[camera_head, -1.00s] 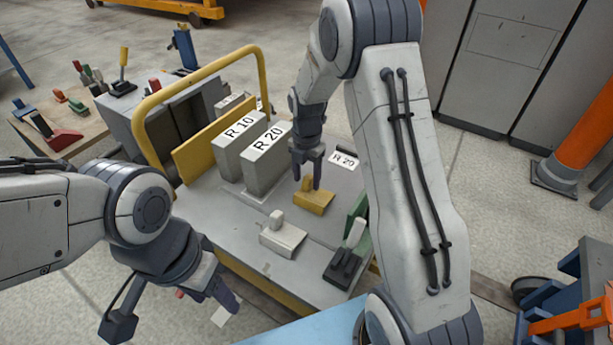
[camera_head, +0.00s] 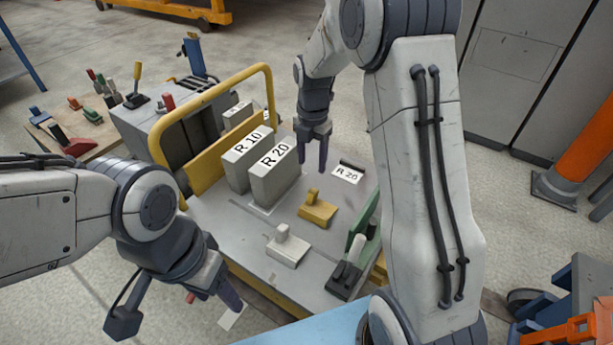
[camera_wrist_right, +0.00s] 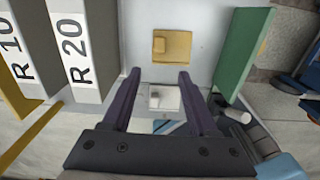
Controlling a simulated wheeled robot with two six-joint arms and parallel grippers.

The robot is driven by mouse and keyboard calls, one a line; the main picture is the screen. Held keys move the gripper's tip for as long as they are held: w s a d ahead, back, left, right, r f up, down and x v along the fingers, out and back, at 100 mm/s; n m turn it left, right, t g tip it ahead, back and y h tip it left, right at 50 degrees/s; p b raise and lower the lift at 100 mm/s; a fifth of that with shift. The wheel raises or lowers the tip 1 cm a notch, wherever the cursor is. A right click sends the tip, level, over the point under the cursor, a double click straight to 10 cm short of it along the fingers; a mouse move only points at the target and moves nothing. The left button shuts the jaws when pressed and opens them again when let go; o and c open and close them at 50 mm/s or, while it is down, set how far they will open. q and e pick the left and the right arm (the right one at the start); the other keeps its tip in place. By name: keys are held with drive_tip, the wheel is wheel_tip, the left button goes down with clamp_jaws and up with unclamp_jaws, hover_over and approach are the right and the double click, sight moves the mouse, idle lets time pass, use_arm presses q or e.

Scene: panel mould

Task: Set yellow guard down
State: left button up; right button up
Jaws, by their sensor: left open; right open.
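The yellow guard (camera_head: 318,210), a small plate with a raised knob, lies on the grey cart top (camera_head: 225,222). It also shows in the right wrist view (camera_wrist_right: 172,46), beyond the fingertips. My right gripper (camera_head: 312,160) is open and empty above the cart, behind and above the guard and apart from it. Its two purple fingers (camera_wrist_right: 160,80) show in the right wrist view with nothing between them in grip. My left gripper (camera_head: 180,312) is open and empty at the lower left, off the cart's front edge.
Blocks labelled R 10 (camera_head: 240,160) and R 20 (camera_head: 272,176) stand left of my right gripper. A white guard-like piece (camera_head: 287,247) lies in front of the yellow one. A green plate (camera_head: 356,232) and a dark clamp (camera_head: 345,274) are at right. A yellow rail (camera_head: 210,92) borders the cart.

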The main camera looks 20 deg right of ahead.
drive_tip(key=s+a+r+m, duration=0.4)
drive_tip(key=s+a+m, duration=0.2)
drive_tip(key=s+a, duration=0.3)
drive_tip(key=s+a+r+m, duration=0.3)
drive_tip(key=s+a+m, duration=0.3)
drive_tip(key=s, duration=0.4)
drive_tip(key=s+m+y, duration=0.1)
drive_tip(key=s+m, duration=0.5)
drive_tip(key=s, duration=0.4)
drive_tip(key=shift+s+a+f, duration=0.15)
drive_tip(key=shift+a+f, duration=0.05)
drive_tip(key=shift+a, duration=0.15)
wheel_tip(320, 180, up, 41)
drive_tip(key=p, duration=4.1)
